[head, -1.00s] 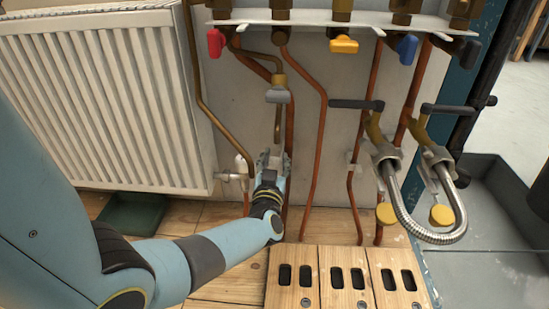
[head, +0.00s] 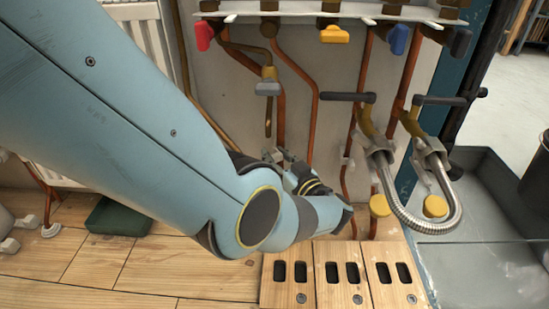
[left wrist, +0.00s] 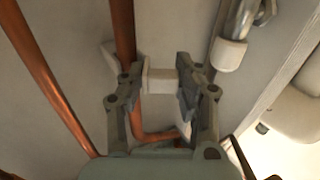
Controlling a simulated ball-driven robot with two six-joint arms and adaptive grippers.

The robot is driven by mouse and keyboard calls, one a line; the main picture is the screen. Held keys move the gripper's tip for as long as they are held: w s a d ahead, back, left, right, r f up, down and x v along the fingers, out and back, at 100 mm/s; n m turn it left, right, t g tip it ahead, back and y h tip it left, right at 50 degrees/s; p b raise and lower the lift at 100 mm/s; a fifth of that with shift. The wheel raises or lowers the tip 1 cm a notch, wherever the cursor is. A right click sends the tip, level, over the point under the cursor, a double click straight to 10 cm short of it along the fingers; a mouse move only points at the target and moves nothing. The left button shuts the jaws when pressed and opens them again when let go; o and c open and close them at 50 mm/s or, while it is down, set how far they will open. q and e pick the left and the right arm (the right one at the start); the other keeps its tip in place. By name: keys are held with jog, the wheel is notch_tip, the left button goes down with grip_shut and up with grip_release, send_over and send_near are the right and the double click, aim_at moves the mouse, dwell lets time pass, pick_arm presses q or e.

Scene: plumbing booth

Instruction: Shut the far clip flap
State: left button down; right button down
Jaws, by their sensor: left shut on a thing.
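My left gripper (head: 281,157) reaches low against the wall board, at a copper pipe. In the left wrist view its two fingers (left wrist: 160,88) stand on either side of a small white clip piece (left wrist: 158,79), shut on it. This piece sticks out beside the copper pipe (left wrist: 123,35), and another white part of the clip (left wrist: 109,53) shows at the pipe's other side. I cannot tell how far the flap is closed. In the head view my gripper and arm hide most of this clip. My right gripper is not in view.
A valve manifold (head: 330,17) with coloured handles runs along the top. To the right hang black lever handles (head: 347,97) and a braided hose (head: 405,215). Slotted wooden blocks (head: 340,275) lie below. A green tray (head: 110,217) sits on the floor at left.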

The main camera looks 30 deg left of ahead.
pick_arm(q)
jog(key=shift+s+a+f+g, duration=0.15)
jog(key=shift+s+f+g, duration=0.15)
jog(key=shift+g, duration=0.2)
jog(key=c, duration=1)
grip_release()
jog(key=shift+s+a+r, duration=0.1)
jog(key=shift+r, duration=0.05)
jog(key=shift+w+d+r, duration=0.2)
jog(key=shift+w+d, duration=0.05)
jog(key=shift+w, duration=0.1)
jog(key=v, duration=0.8)
jog(key=shift+f, duration=0.3)
jog(key=shift+s, duration=0.15)
